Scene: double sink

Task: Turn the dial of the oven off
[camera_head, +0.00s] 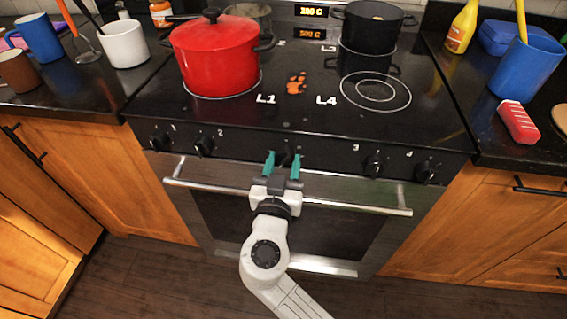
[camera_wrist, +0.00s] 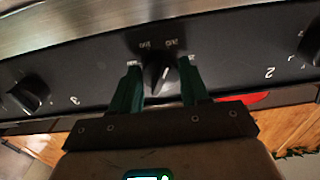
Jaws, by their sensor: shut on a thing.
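The oven dial (camera_head: 285,155) is the middle black dial on the stove's front panel, and it is mostly hidden behind my gripper in the head view. In the wrist view the dial (camera_wrist: 158,80) shows between the two green fingers, with small numbers on the panel beyond it. My gripper (camera_head: 283,164) is shut on the dial, one finger on each side. It also shows in the wrist view (camera_wrist: 158,88), where the exact contact is hard to see. The oven (camera_head: 290,222) has a closed door with a dark window below the panel.
Burner dials sit left (camera_head: 204,145) and right (camera_head: 375,164) of the oven dial. The oven handle (camera_head: 345,206) runs just below the panel, near my gripper. A red pot (camera_head: 215,58) and a black pot (camera_head: 372,28) stand on the cooktop. Two orange displays (camera_head: 311,12) are lit behind.

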